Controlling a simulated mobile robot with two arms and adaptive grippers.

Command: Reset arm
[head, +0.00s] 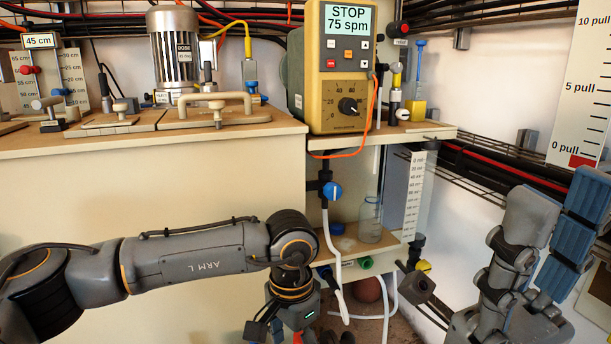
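My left arm, marked ARM L, reaches in from the left across the front of the cabinet. Its wrist bends down, and the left gripper (295,315) is at the bottom edge, mostly cut off, so its fingers cannot be judged. My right gripper (515,255) is at the lower right with its fingers pointing up. Its grey fingers and a blue-padded finger stand apart, with nothing seen between them. It is in front of the white wall, right of the shelves.
A yellow pump box (341,95) reading "STOP 75 spm" stands on the wooden counter (200,138), beside a silver motor (174,45). Below, a clear bottle (371,220) stands on a shelf near a blue-knobbed valve (332,191) and white hoses. A pull scale (583,85) hangs at the right.

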